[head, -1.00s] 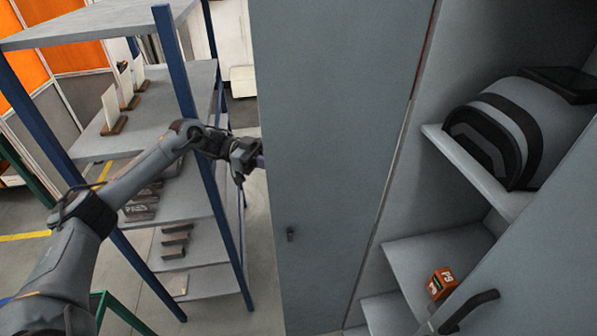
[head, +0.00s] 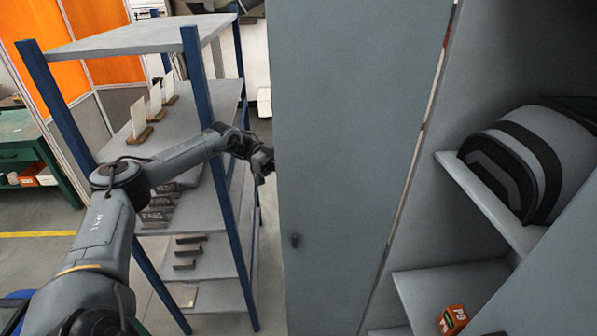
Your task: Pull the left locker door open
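The left locker door (head: 350,150) is a tall grey panel in the middle of the head view. It stands swung open, with the locker interior showing to its right. My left gripper (head: 266,165) is at the door's left edge, around mid-height in the picture. Its fingertips are at or behind that edge and partly hidden, so I cannot tell whether they touch the door or are open. My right gripper is out of view.
Inside the locker, a grey and black striped rounded object (head: 530,160) rests on a shelf (head: 490,205). An orange box (head: 452,320) sits lower. Another grey door panel (head: 560,270) is at lower right. A blue-post shelving rack (head: 205,120) stands close behind my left arm.

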